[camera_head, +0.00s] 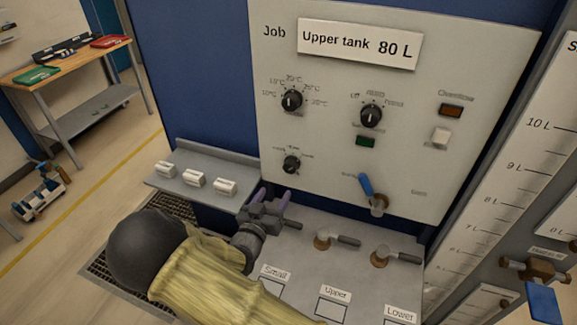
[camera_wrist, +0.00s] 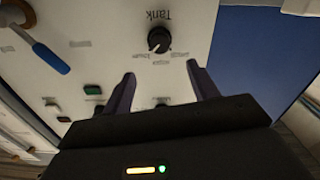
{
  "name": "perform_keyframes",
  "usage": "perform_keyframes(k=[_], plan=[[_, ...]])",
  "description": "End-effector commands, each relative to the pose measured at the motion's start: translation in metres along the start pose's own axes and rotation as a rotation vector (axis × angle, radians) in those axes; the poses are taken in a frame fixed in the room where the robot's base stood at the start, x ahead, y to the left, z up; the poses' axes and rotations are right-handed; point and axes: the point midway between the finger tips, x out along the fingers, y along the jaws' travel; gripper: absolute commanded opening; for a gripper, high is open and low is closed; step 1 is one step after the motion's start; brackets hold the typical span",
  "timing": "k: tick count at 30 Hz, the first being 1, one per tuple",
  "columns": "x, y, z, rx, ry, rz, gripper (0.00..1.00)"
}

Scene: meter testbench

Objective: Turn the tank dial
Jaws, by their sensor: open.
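The tank dial is a small black knob at the lower left of the grey panel in the head view (camera_head: 291,164). In the wrist view it shows upside down next to the word "Tank" (camera_wrist: 159,40), with small labels on its other side. Its pointer direction is too small to read surely. My gripper (camera_head: 274,195) is open and empty, just below and in front of the dial. In the wrist view its two fingers (camera_wrist: 160,72) stand apart, with the dial beyond and roughly centred between them, not touching.
A job card (camera_head: 359,45) reads "Upper tank 80 L". Two larger black dials, a temperature dial (camera_head: 291,100) and an auto/hand dial (camera_head: 371,115), sit above. A blue lever (camera_head: 366,186) is to the right. A shelf with white blocks (camera_head: 194,179) is left of my gripper; valve handles (camera_head: 343,240) are right.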

Motion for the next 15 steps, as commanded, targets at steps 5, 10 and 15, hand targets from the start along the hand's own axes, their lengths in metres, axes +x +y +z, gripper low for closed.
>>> perform_keyframes(k=[5, 10, 15], plan=[[0.033, 0.002, -0.003, -0.002, 0.0, 0.002, 0.59], [0.063, 0.001, -0.003, -0.002, 0.0, 0.002, 0.59], [0.093, 0.002, -0.003, -0.002, 0.0, 0.001, 0.59]])
